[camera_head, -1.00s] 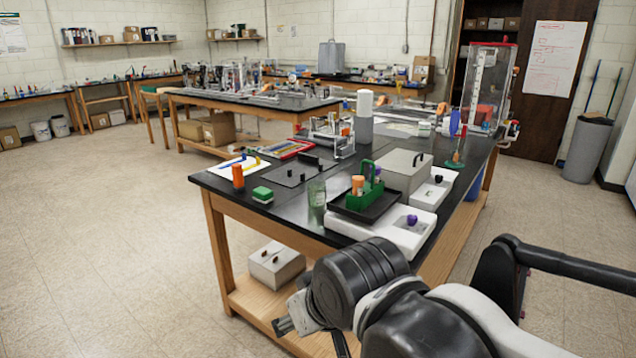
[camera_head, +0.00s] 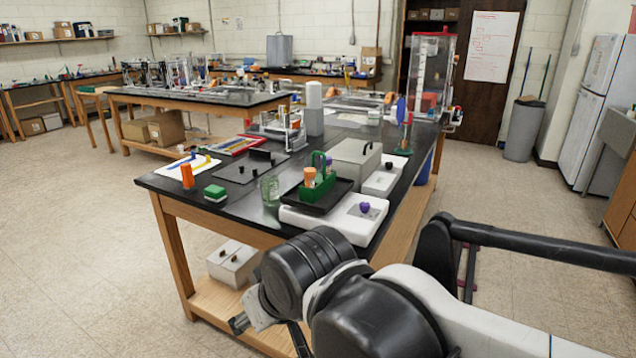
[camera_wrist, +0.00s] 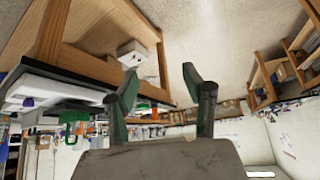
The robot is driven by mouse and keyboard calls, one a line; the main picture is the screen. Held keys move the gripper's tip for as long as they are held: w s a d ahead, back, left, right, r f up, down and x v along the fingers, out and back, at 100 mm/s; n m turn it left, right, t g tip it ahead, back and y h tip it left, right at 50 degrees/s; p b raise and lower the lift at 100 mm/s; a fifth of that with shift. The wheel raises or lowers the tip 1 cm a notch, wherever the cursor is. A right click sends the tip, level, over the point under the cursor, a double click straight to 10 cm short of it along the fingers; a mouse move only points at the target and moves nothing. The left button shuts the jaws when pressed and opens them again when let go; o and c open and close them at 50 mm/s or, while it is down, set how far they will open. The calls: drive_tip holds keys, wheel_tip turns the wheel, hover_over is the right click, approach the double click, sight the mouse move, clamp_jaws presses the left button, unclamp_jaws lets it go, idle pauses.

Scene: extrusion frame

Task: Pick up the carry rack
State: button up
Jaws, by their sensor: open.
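The carry rack (camera_head: 318,181) is green with an upright loop handle and holds an orange-capped container (camera_head: 310,177). It stands in a black tray (camera_head: 333,202) near the front edge of the black-topped bench (camera_head: 163,181). The wrist view is turned upside down; the green rack (camera_wrist: 73,126) shows there at the lower left. My gripper (camera_wrist: 160,75) is open and empty, well apart from the rack. In the head view my gripper (camera_head: 268,330) is low at the front of the bench, partly hidden by my arm.
A white box (camera_head: 234,264) sits on the lower shelf.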

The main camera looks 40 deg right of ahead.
drive_tip(key=o, duration=0.3)
drive_tip(key=shift+o, duration=0.2)
